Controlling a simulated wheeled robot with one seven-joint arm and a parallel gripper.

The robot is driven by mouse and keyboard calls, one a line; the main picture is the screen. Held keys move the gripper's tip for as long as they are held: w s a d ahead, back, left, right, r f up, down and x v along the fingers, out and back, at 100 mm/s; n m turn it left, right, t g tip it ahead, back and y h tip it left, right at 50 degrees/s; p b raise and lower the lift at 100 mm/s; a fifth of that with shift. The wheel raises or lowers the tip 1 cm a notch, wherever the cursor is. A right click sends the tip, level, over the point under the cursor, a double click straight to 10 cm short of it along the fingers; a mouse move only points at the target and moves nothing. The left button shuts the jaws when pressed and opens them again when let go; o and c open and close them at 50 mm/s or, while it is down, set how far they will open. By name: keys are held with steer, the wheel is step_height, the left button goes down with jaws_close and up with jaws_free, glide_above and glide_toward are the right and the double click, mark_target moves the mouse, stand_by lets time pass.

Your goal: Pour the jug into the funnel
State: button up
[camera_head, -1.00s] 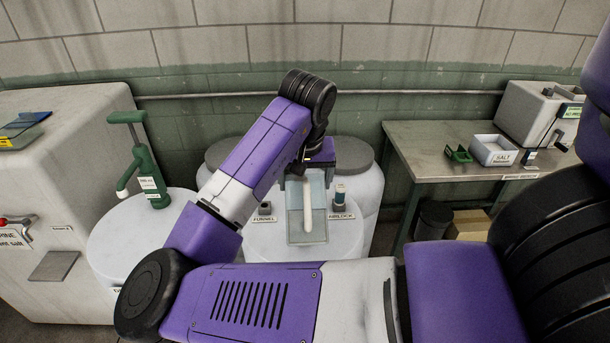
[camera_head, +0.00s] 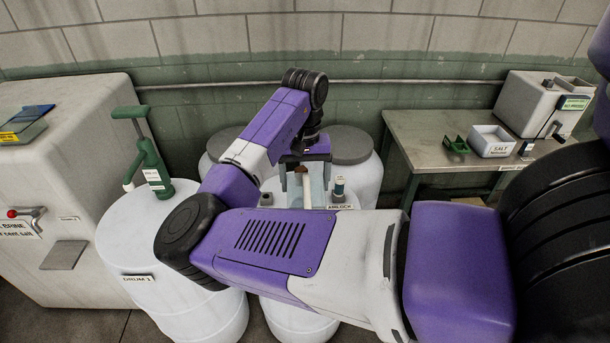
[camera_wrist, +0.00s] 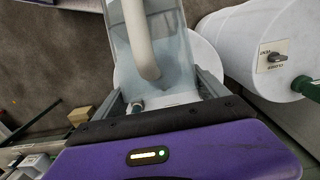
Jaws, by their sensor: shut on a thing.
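My gripper (camera_head: 305,176) is shut on a clear, bluish jug (camera_head: 317,190) with a pale bar-like handle between the fingers. In the head view, my arm hides the jug's lower part. The wrist view shows the jug (camera_wrist: 180,55) and my gripper (camera_wrist: 160,92) in front of a white drum; its contents and exact tilt are unclear. The jug is over the middle drum's top, between a small grey fitting (camera_head: 265,199) on the left and the airlock (camera_head: 340,188) on the right. The fitting stands where the FUNNEL label showed earlier; my arm now covers that label.
A white drum labelled DRUM 1 (camera_head: 155,235) with a green hand pump (camera_head: 150,160) stands on the left, beside a pale brine cabinet (camera_head: 60,170). On the right, a metal table (camera_head: 425,150) holds a salt box (camera_head: 491,141) and a green scoop (camera_head: 456,145).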

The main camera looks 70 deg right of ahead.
steer(key=shift+w+d+f+g+y, duration=0.1)
steer(key=shift+d+f+g+y, duration=0.15)
steer(key=shift+f+y, duration=0.35)
steer(key=shift+w+d+f+g+y, duration=0.1)
steer(key=shift+d+f+g+y, duration=0.1)
steer(key=shift+f+y, duration=0.3)
steer(key=shift+w+d+f+g+y, duration=0.1)
steer(key=shift+d+f+g+y, duration=0.15)
steer(key=shift+f+y, duration=0.35)
steer(key=shift+w+d+f+g+y, duration=0.25)
steer(key=shift+d+y, duration=0.2)
steer(key=shift+y, duration=0.25)
steer(key=shift+w+d+f+g+y, duration=0.1)
steer(key=shift+d+f+g+y, duration=0.1)
steer(key=shift+d+g+y, duration=0.35)
steer(key=shift+f+y, duration=0.2)
steer(key=shift+y, duration=0.25)
steer(key=shift+w+d+y, duration=0.1)
steer(key=shift+y, duration=0.2)
